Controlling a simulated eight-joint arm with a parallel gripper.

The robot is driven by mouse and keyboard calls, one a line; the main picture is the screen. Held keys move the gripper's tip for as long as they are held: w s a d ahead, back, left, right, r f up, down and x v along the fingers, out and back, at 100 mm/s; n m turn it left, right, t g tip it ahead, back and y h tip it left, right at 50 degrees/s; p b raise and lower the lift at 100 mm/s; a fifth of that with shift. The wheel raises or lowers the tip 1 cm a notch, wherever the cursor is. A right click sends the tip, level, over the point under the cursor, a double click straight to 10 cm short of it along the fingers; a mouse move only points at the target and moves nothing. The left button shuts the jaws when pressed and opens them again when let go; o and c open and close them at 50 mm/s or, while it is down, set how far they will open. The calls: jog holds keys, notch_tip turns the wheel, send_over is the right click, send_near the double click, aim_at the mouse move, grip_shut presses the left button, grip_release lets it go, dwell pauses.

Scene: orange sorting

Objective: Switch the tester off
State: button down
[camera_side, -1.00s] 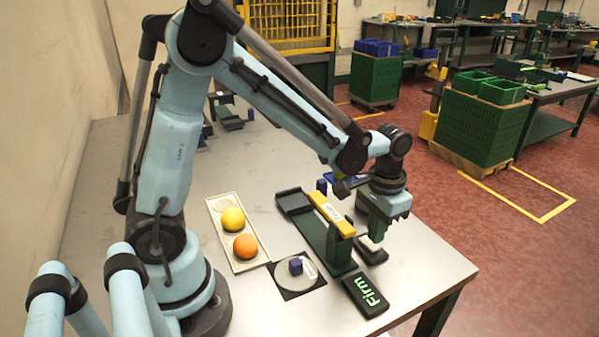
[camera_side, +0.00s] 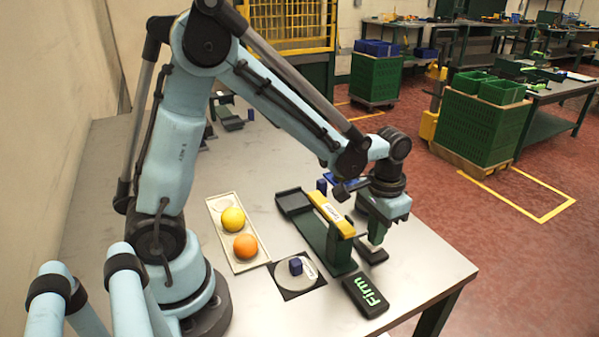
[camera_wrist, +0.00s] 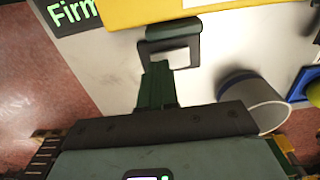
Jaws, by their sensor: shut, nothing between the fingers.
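The tester (camera_side: 340,251) is a green frame with a yellow bar (camera_side: 332,214) across it. Its black display (camera_side: 366,296) reads "Firm" in lit green letters, and part of the display shows in the wrist view (camera_wrist: 75,14). A dark switch box (camera_side: 374,257) stands at the tester's right side. In the wrist view the switch box (camera_wrist: 166,33) has a pale plate on it. My gripper (camera_side: 376,238) is shut and empty, pointing down over the switch box. In the wrist view its fingertips (camera_wrist: 157,66) are at the near edge of the box. I cannot tell whether they touch it.
A tray (camera_side: 236,262) holds a yellow fruit (camera_side: 233,219) and an orange (camera_side: 246,246). A dark mat with a round disc (camera_side: 307,281) bears a small blue block (camera_side: 296,265). In the wrist view a cup (camera_wrist: 262,98) and a blue tray (camera_wrist: 302,82) lie to the right.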

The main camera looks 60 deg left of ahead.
jog(key=shift+f, duration=0.65)
jog(key=shift+r, duration=3.55)
jog(key=shift+r, duration=0.1)
jog(key=s+r+t, duration=0.1)
jog(key=s, duration=0.1)
jog(key=s+a+r+t, duration=0.1)
jog(key=s+r+t, duration=0.1)
jog(key=s+a+r+t, duration=0.1)
jog(key=s+t, duration=0.1)
jog(key=s, duration=0.1)
jog(key=shift+a+r, duration=0.15)
jog(key=shift+r, duration=0.05)
jog(key=shift+s+a+t, duration=0.25)
jog(key=shift+s+t, duration=0.6)
jog(key=shift+t, duration=0.15)
